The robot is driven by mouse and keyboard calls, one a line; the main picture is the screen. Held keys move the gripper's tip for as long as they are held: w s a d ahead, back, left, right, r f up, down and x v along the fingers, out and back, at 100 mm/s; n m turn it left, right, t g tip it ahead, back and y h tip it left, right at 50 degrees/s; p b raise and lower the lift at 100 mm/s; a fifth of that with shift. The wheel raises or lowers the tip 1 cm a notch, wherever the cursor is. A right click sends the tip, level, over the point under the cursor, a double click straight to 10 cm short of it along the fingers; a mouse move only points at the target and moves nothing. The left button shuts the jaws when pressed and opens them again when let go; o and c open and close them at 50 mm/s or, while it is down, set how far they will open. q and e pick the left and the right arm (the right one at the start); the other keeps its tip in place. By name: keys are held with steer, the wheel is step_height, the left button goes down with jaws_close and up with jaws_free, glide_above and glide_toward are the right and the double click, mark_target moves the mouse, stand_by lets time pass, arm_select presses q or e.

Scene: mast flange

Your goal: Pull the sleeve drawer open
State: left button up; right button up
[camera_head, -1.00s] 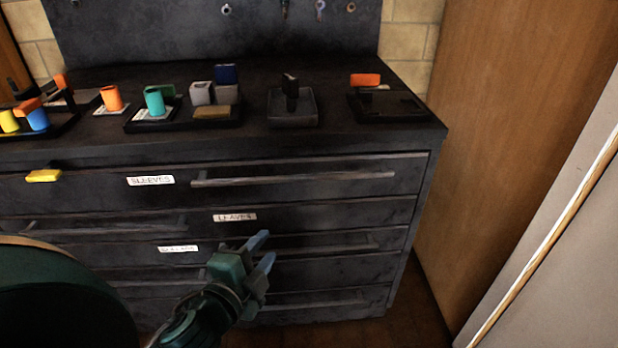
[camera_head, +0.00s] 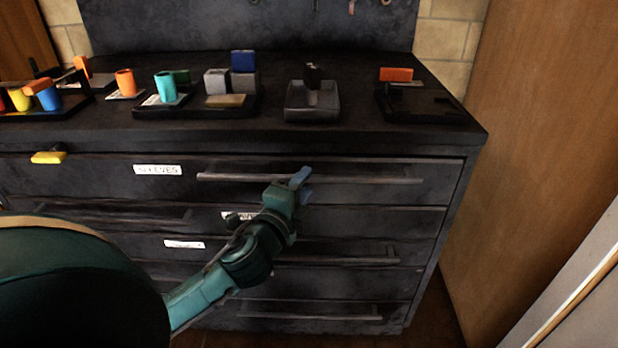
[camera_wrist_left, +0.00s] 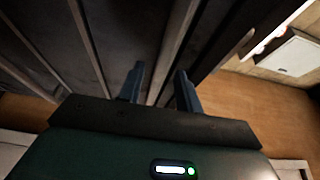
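The sleeve drawer (camera_head: 100,179) is the top drawer of the dark cabinet and bears a white "SLEEVES" label (camera_head: 158,169). Its front looks flush with the cabinet. Its long bar handle (camera_head: 365,180) runs across the right part of the front. My left gripper (camera_head: 302,186) is at the middle of this handle, its blue fingertips overlapping the bar in the head view. In the left wrist view the two fingers (camera_wrist_left: 159,88) stand apart, with a long bar running between them; contact cannot be told. My right gripper is not in view.
Lower drawers have similar bar handles, one at the right (camera_head: 340,260). A yellow block (camera_head: 48,157) sits at the cabinet's front left edge. The cabinet top holds trays with coloured cups and blocks, and a grey tray (camera_head: 312,112). A wooden panel (camera_head: 530,130) stands at right.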

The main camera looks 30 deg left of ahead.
mark_target(308, 181)
arm_select(q)
steer(key=shift+w+a, duration=0.15)
steer(key=shift+w, duration=0.65)
steer(key=shift+w+a, duration=0.1)
steer(key=shift+w, duration=0.7)
jaws_close()
